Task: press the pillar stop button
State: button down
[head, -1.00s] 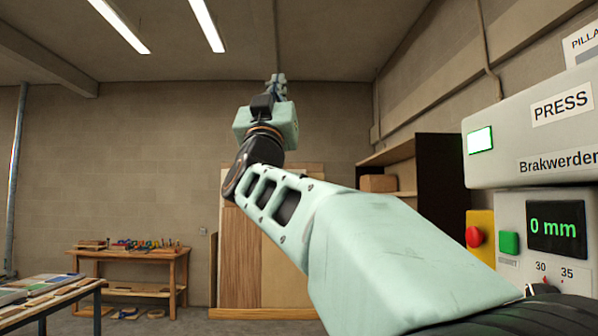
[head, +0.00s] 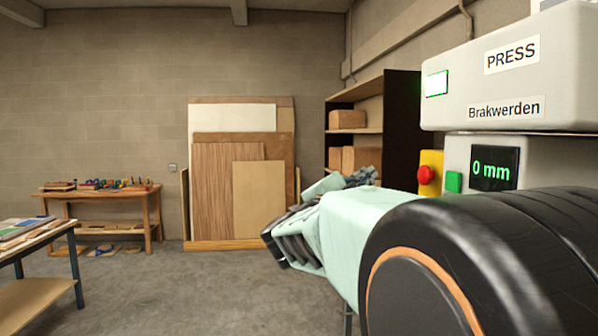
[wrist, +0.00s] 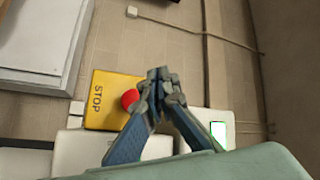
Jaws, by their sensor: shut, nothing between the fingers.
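The stop button is a red mushroom knob (head: 425,175) on a yellow box (head: 431,160), left of the press in the head view. In the wrist view the yellow box (wrist: 98,85) is marked STOP, and its red knob (wrist: 130,97) is partly hidden by the finger on the left. My gripper (head: 366,175) is shut and empty, left of the knob in the head view. In the wrist view the closed fingertips (wrist: 158,74) lie just right of and above the knob; I cannot tell how far apart they are in depth.
A shelf with boxes (head: 347,119), leaning boards (head: 235,180) and a workbench (head: 100,195) stand behind.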

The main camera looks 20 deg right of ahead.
aim_at(426, 175)
jog(key=shift+s+d+f, duration=0.15)
jog(key=shift+f, duration=0.1)
jog(key=s+d+b, duration=0.1)
jog(key=s+d, duration=0.1)
jog(key=d, duration=0.6)
jog(key=shift+d, duration=0.3)
jog(key=shift+d+b, duration=0.1)
jog(key=shift+b, duration=0.2)
dwell(1.2)
jog(key=shift+s+d, duration=0.1)
jog(key=shift+d, duration=0.2)
